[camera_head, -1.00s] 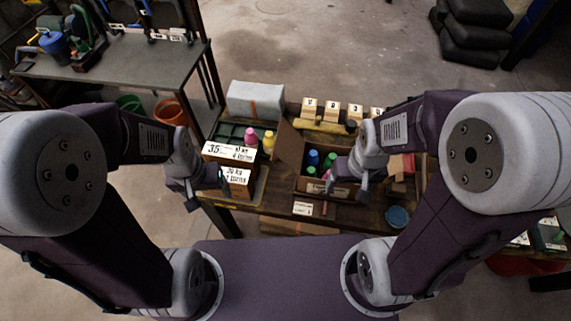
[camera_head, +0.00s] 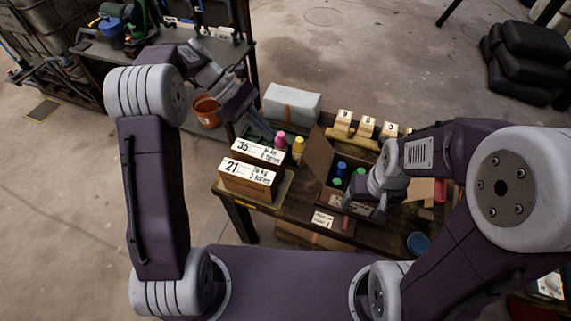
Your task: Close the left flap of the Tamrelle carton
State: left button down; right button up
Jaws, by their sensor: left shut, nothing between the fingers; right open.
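The carton (camera_head: 326,195) is an open brown box on the table, with blue- and green-capped bottles (camera_head: 339,170) inside. Its left flap (camera_head: 318,153) stands up and leans outward to the left. I cannot read a name on the carton. My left gripper (camera_head: 262,131) is shut and empty, left of the carton and apart from the flap, behind the white-labelled boxes. My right gripper (camera_head: 364,214) is open at the carton's front right; its arm hides the carton's right side.
Two labelled boxes (camera_head: 248,172), pink (camera_head: 280,140) and yellow (camera_head: 298,147) bottles and a grey-white package (camera_head: 292,104) lie left of the carton. Numbered wooden blocks (camera_head: 366,127) stand behind it. A blue round dish (camera_head: 418,243) is at the right front. A workbench stands back left.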

pick_arm(q)
jog(key=w+a+f+n+h, duration=0.15)
jog(key=a+f, duration=0.25)
jog(key=f, duration=0.4)
jog(key=s+d+f+p, duration=0.2)
jog(key=d+f+p, duration=0.1)
jog(key=d, duration=0.7)
jog(key=shift+s+d+f, duration=0.35)
jog(key=shift+d+f, duration=0.05)
jog(key=shift+f, duration=0.1)
jog(key=shift+y, duration=0.25)
